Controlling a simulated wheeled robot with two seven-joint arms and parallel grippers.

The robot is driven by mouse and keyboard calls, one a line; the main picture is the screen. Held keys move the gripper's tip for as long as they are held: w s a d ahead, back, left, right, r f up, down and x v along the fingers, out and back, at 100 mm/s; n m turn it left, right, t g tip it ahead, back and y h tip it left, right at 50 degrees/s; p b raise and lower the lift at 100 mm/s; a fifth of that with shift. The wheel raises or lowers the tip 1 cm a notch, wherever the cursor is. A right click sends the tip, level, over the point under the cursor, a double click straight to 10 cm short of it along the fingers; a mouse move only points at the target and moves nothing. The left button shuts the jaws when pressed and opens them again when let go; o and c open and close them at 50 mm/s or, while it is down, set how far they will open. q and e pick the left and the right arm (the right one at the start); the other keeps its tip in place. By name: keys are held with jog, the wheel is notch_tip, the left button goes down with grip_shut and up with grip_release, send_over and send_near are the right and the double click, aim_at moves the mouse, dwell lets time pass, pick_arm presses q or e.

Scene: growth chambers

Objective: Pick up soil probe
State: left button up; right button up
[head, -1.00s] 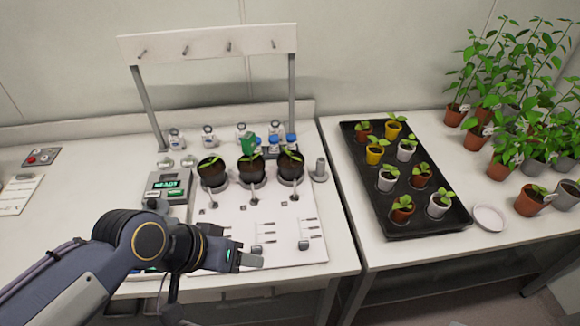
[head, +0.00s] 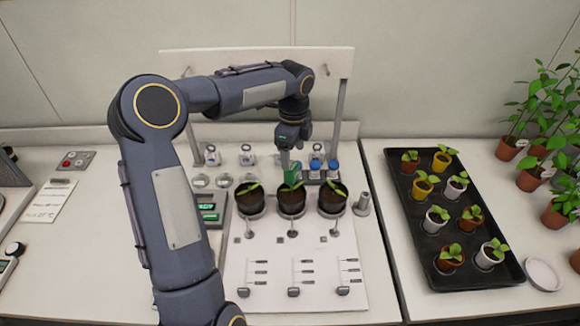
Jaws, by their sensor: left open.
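The soil probe appears to be the small green upright piece (head: 292,174) at the back of the middle dark pot (head: 291,201). I cannot tell whether it stands in the pot or just behind it. My left gripper (head: 289,160) reaches over from above and points down. Its open fingers are at or just above the top of the green piece and partly cover it. I cannot tell whether they touch it. The lower part of the probe is hidden by the pot and seedling leaves. My right gripper is not in view.
Dark pots stand left (head: 250,198) and right (head: 332,197) of the middle one on the white board (head: 265,255). Blue-capped bottles (head: 316,163) stand close behind. A peg frame (head: 260,60) rises at the back. A black seedling tray (head: 415,230) lies on the right table.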

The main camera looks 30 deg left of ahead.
aim_at(292, 166)
pick_arm(q)
jog(key=shift+w+a+f, duration=0.3)
jog(key=shift+w+f, duration=0.05)
jog(key=shift+w, duration=0.15)
jog(key=shift+f+m, duration=0.3)
jog(key=shift+f, duration=0.9)
notch_tip(292, 166, down, 6)
jog(key=shift+s+a+r+b, duration=0.1)
jog(key=shift+a+r+b, duration=0.05)
jog(key=shift+r+b, duration=0.15)
jog(key=c, duration=1.2)
jog(key=shift+r, duration=0.15)
